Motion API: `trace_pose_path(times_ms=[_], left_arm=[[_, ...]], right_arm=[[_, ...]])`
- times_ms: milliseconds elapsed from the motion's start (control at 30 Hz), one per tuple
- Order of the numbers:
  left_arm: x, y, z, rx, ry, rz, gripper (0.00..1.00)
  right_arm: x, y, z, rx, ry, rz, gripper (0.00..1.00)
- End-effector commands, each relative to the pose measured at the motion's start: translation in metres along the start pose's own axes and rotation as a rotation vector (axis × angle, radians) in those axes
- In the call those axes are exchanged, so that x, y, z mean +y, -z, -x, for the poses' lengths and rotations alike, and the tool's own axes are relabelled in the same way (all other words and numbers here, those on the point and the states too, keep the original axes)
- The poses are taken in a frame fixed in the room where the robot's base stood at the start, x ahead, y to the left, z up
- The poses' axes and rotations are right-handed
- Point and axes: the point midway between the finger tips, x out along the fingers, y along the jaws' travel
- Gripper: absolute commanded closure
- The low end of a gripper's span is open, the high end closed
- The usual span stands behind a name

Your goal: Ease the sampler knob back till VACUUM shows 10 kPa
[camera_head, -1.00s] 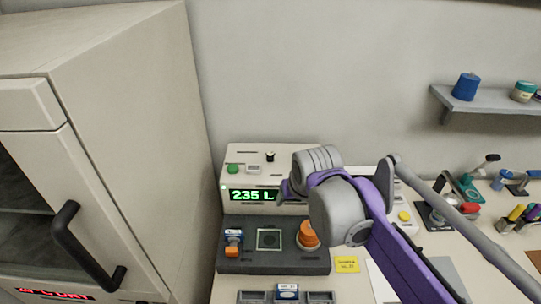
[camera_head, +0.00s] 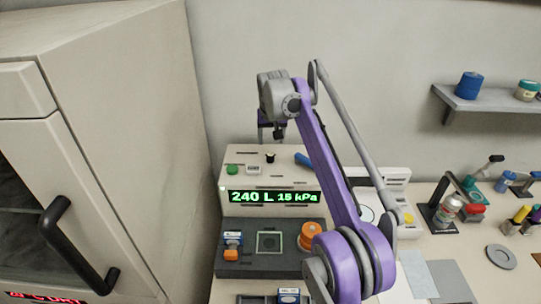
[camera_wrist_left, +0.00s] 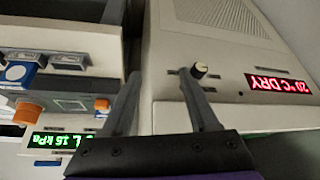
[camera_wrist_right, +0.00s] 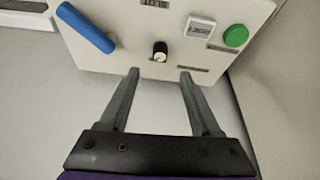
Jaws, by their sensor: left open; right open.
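The sampler (camera_head: 232,200) is a cream box with a green display (camera_head: 272,197) reading 240 L 15 kPa. A small black knob with a pale cap (camera_head: 270,157) stands on its top; it also shows in the right wrist view (camera_wrist_right: 160,50). My right gripper (camera_head: 272,132) is open and empty above the knob. In the right wrist view the knob lies just beyond the gap between the fingertips (camera_wrist_right: 158,72), apart from them. My left gripper (camera_wrist_left: 159,75) is open and empty, seen only in its wrist view, near a cabinet with a red DRY display (camera_wrist_left: 278,83).
On the sampler's top are a green button (camera_head: 232,170), a small counter (camera_head: 253,169) and a blue handle (camera_head: 305,159) right of the knob. A dark tray (camera_head: 230,268) with orange parts sits in front. A large cabinet (camera_head: 150,120) stands close on the left.

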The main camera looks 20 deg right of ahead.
Motion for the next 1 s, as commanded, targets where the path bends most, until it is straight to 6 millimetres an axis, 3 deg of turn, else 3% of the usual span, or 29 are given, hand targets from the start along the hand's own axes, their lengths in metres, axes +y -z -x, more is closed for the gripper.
trace_pose_path(times_ms=[300, 500, 900, 1000], left_arm=[[0.000, -0.010, -0.009, -0.009, 0.000, 0.000, 0.40], [0.000, -0.012, -0.011, -0.011, 0.000, 0.000, 0.40], [0.000, -0.013, -0.011, -0.011, 0.000, 0.000, 0.40], [0.000, -0.013, -0.011, -0.011, 0.000, 0.000, 0.40]], right_arm=[[0.000, -0.002, -0.062, -0.001, 0.000, 0.001, 0.36], [0.000, -0.001, -0.087, 0.000, 0.000, 0.001, 0.36], [0.000, -0.001, -0.095, 0.000, 0.001, 0.001, 0.36], [0.000, -0.001, -0.095, 0.000, 0.001, 0.001, 0.52]])
